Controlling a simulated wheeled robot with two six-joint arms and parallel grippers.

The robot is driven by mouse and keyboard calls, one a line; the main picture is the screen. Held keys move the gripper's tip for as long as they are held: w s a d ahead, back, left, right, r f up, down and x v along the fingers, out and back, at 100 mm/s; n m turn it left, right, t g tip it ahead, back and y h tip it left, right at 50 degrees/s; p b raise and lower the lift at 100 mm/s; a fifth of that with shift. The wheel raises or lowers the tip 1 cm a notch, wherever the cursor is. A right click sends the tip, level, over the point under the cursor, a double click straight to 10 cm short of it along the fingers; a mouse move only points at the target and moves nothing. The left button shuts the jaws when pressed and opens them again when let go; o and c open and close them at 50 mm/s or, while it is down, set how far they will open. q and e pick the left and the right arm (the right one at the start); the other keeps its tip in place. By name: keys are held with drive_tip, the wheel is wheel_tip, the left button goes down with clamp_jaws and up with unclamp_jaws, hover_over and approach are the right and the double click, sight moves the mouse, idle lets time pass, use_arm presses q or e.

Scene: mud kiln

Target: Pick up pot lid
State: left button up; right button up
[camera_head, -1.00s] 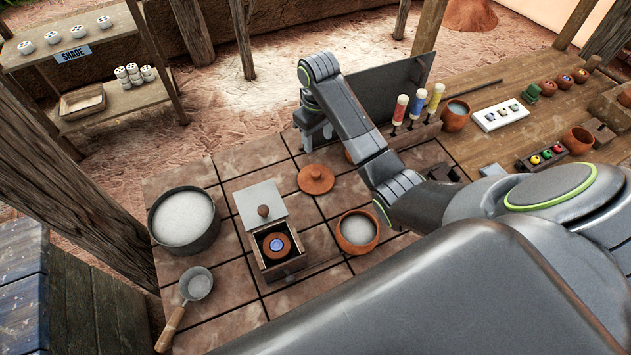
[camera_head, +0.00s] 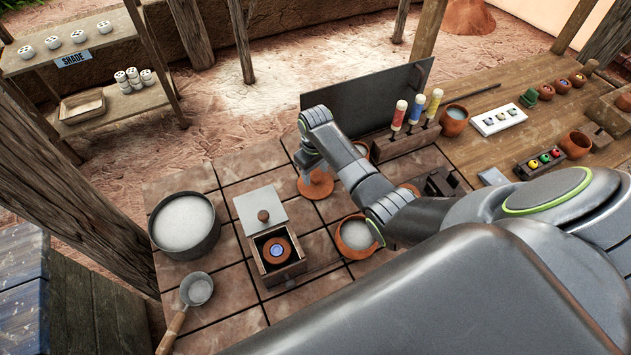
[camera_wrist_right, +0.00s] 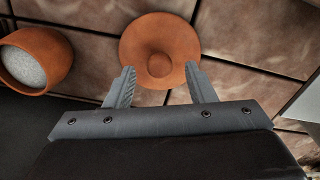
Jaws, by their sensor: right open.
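The pot lid (camera_head: 316,187) is a round terracotta disc with a central knob, lying on the tiled table. In the right wrist view the lid (camera_wrist_right: 160,34) is just beyond my right gripper (camera_wrist_right: 160,88), whose two fingers are apart with nothing between them. The lid's knob is ahead of the gap, roughly centred on it. In the head view my right gripper (camera_head: 308,170) is right over the lid and hides part of it. An open terracotta pot of pale powder (camera_head: 356,234) stands nearer on the table, partly behind my arm. My left gripper is not in view.
A wooden box with a partly slid lid (camera_head: 278,262) stands left of the pot. A dark pan (camera_head: 184,224) and a ladle (camera_head: 196,290) are further left. A dark upright panel (camera_head: 372,98) and a rack of coloured bottles (camera_head: 412,138) stand behind and right.

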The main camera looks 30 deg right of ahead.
drive_tip(key=shift+f, duration=0.9)
drive_tip(key=c, duration=1)
